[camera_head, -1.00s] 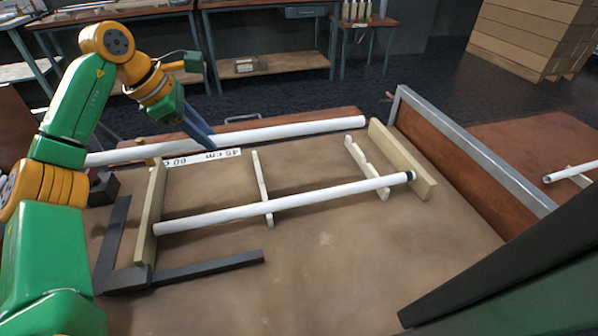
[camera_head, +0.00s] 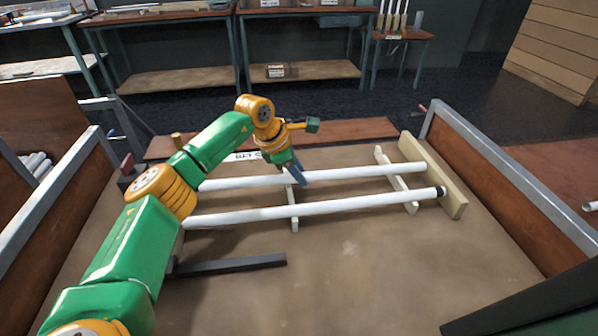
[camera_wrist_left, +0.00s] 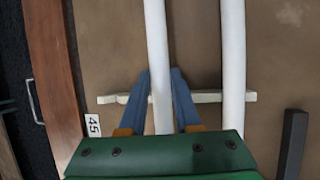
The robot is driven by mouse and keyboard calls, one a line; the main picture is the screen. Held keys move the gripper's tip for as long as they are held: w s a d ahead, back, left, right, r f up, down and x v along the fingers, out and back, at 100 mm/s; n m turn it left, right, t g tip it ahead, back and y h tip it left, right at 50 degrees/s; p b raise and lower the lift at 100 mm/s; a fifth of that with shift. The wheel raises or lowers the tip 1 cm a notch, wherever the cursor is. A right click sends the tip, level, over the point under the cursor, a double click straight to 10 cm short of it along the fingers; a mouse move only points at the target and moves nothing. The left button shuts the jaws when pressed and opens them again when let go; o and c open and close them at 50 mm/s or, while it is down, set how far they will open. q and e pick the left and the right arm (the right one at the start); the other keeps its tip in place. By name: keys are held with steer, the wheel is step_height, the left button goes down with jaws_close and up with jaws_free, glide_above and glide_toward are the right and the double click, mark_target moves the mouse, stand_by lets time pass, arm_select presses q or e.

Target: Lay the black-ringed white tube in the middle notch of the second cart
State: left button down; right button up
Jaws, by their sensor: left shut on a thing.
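My left gripper (camera_head: 294,178) is shut on a long plain white tube (camera_head: 360,173), gripping it near the notched crosspiece (camera_head: 293,208). The wrist view shows this tube (camera_wrist_left: 157,60) between the fingers of the gripper (camera_wrist_left: 161,85), above or on the crosspiece (camera_wrist_left: 205,97); I cannot tell if it touches. A second white tube (camera_head: 330,206) with a dark ring at its right end (camera_head: 440,191) lies nearer me, across the crosspieces and roughly parallel. No dark ring shows on the visible part of the held tube; its left end is hidden behind my arm.
A second notched crosspiece (camera_head: 398,182) and a pale end board (camera_head: 434,177) stand to the right. A metal-edged red-brown cart side (camera_head: 500,165) closes the right. A dark bar (camera_head: 230,264) lies at front left. The brown cart top (camera_head: 380,265) in front is clear.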

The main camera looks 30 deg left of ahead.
arm_select(q)
steer(key=shift+f, duration=0.1)
steer(key=shift+f, duration=0.1)
steer(key=c, duration=0.6)
jaws_free()
steer(key=v, duration=1.2)
steer(key=shift+r+p, duration=0.25)
steer(key=shift+p, duration=0.15)
